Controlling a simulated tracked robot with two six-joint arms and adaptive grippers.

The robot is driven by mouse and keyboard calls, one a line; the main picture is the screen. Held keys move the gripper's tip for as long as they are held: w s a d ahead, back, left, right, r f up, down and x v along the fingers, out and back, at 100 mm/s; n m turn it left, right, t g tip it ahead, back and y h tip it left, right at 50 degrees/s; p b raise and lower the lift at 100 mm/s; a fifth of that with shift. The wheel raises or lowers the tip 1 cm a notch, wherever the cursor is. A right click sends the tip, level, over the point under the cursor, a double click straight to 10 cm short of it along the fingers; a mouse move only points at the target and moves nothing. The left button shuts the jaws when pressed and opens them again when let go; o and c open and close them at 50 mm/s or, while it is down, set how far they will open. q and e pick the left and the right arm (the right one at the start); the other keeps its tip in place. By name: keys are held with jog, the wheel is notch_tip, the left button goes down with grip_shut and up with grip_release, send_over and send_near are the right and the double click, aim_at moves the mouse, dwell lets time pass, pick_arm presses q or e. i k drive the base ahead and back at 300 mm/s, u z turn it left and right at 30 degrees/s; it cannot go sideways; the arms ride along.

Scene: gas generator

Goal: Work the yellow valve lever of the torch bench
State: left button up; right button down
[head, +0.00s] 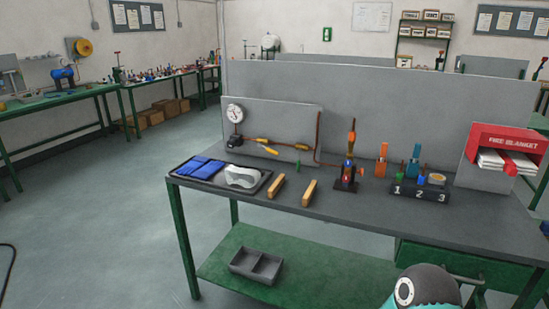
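The torch bench (360,203) stands in front of me, with a grey top and green legs. A grey panel (290,118) at its back left carries a round white gauge (235,114) and copper-coloured piping. Small yellow-orange handle-like parts show on the piping, one (267,150) low and another (302,147) to its right. They look like valve levers, but are too small to tell which is the yellow valve lever or how it is set. A burner-like upright (346,180) on a dark base stands right of the panel. Neither gripper is in view.
A tray (183,178) holds blue gloves and goggles at the bench's left end. Two yellowish bars (310,193) lie on the front. A numbered block (420,192) and a red fire-blanket box (508,150) are at right. A grey divided bin (256,264) sits on the lower shelf.

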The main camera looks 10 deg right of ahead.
aim_at(269, 150)
jog(key=k, duration=0.6)
jog(key=z, duration=0.4)
jog(key=i, duration=1.9)
jog(key=u, duration=0.95)
jog(key=k, duration=0.7)
jog(key=u, duration=0.1)
jog(key=i, duration=0.8)
jog(key=z, duration=0.1)
